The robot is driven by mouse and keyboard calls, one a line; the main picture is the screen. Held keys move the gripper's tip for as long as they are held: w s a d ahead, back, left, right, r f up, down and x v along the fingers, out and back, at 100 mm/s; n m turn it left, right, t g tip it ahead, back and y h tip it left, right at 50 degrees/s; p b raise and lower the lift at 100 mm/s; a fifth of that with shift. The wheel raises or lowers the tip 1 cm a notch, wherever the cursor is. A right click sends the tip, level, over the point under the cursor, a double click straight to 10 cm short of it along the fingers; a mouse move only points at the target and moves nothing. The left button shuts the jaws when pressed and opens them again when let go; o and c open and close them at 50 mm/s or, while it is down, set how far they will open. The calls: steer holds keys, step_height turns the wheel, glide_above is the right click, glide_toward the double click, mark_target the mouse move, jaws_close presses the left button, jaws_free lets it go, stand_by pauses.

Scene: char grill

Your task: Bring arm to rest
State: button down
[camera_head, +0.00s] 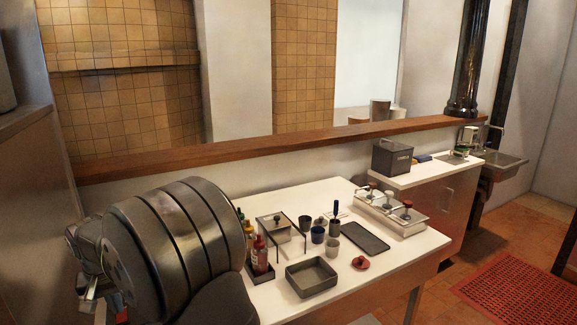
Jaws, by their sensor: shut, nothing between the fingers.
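My arm fills the lower left of the head view as a large dark grey ribbed link close to the camera. Smaller grey and silver parts show at its left side, low at the picture's edge. I cannot make out any gripper fingers there, and the arm's bulk hides what is behind it. The arm stands in front of the left end of the white table (280,197).
A dark box (392,158) stands beyond. A red mat (520,293) lies right.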

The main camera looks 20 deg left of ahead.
step_height(320, 180, up, 13)
steer(key=s+d+t+y, duration=0.1)
steer(key=s+d, duration=0.2)
steer(key=shift+w+x, duration=0.2)
steer(key=shift+x, duration=1.9)
steer(key=shift+a+r, duration=0.1)
steer(key=shift+a, duration=0.05)
steer(key=c, duration=1.8)
jaws_free()
steer(key=shift+w+a+r, duration=0.1)
steer(key=shift+w+r, duration=0.1)
steer(key=shift+w, duration=0.1)
steer(key=shift+c, duration=0.2)
steer(key=o, duration=1.1)
steer(key=shift+t+y, duration=0.5)
steer(key=w+r, duration=0.2)
steer(key=w+a+r, duration=0.1)
steer(key=w+r, duration=0.1)
steer(key=w, duration=0.1)
steer(key=shift+w+r, duration=0.15)
steer(key=shift+r, duration=0.05)
steer(key=o, duration=0.3)
steer(key=shift+w+a+f, duration=0.1)
steer(key=shift+a+f, duration=0.05)
steer(key=shift+f, duration=0.15)
steer(key=o, duration=0.4)
steer(key=x, duration=0.9)
steer(key=shift+a, duration=0.1)
steer(key=shift+o, duration=0.2)
